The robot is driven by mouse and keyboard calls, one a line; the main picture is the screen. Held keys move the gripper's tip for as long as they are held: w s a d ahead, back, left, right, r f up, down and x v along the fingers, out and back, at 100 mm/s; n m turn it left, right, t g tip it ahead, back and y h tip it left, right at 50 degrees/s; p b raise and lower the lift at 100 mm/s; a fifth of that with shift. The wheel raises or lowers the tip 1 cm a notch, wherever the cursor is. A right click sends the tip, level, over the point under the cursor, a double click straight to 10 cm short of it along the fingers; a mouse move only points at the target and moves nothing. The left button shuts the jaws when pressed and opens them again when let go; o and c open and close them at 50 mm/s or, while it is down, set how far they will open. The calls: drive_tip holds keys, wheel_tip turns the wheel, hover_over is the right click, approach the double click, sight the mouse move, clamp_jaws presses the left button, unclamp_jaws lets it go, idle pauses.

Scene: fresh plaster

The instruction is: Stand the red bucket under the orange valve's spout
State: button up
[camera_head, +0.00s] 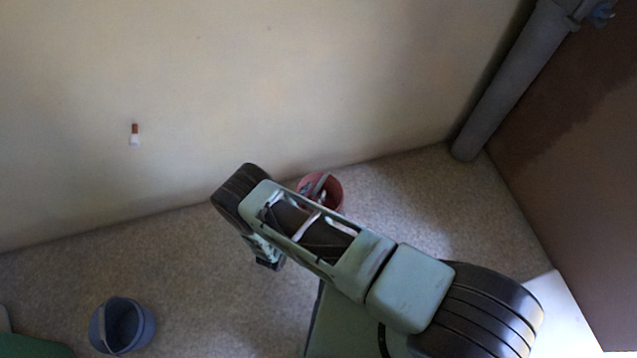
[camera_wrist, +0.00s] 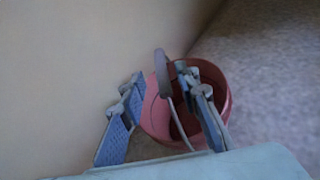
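The red bucket (camera_head: 336,187) stands on the floor against the pale wall, partly hidden behind my arm. In the wrist view the red bucket (camera_wrist: 221,88) fills the middle, its handle (camera_wrist: 162,75) raised. My gripper (camera_wrist: 159,76) is open: its right finger is over the bucket's mouth, its left finger outside the rim on the wall side. The handle shows between the fingers; I cannot tell whether either touches it. A small orange-brown and white thing (camera_head: 135,134) is on the wall at left; I cannot tell whether it is the orange valve. No spout is clear.
A blue-grey bucket (camera_head: 143,326) stands on the floor at lower left, near a green object (camera_head: 35,347). A grey pipe (camera_head: 510,85) with a blue fitting (camera_head: 602,14) runs down the right corner. Floor between the blue-grey bucket and the wall is clear.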

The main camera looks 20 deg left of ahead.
drive_tip(key=d+p+v, duration=0.1)
drive_tip(key=v, duration=0.5)
drive_tip(key=shift+s+a, duration=0.15)
drive_tip(key=shift+a, duration=0.35)
